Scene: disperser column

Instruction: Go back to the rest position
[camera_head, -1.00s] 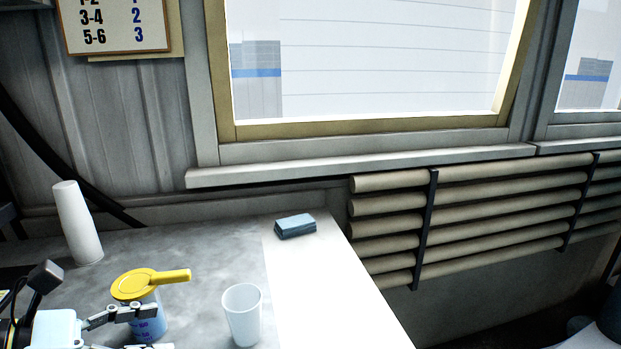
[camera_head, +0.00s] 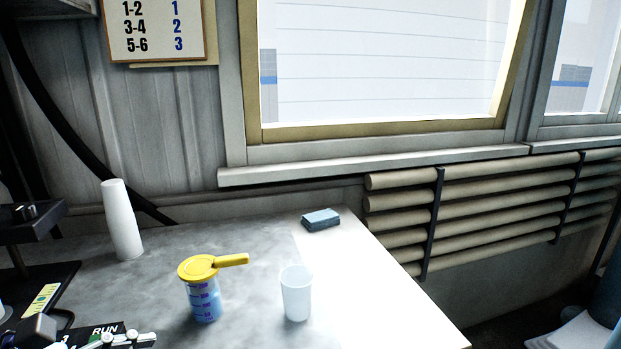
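My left gripper (camera_head: 112,341) shows at the bottom left edge, largely cut off by the frame. Metal finger parts are visible, but how far they are apart cannot be told. It is apart from the measuring cup (camera_head: 204,302), which stands upright on the table with blue contents, purple marks and a yellow lid (camera_head: 198,267) whose handle points right. My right gripper is not in view.
A clear white cup (camera_head: 296,294) stands right of the measuring cup. A stack of white cups (camera_head: 122,222) stands at the back left, a blue sponge (camera_head: 321,219) at the back. Dark equipment (camera_head: 35,275) fills the left edge. The grey table (camera_head: 240,235) is clear between them.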

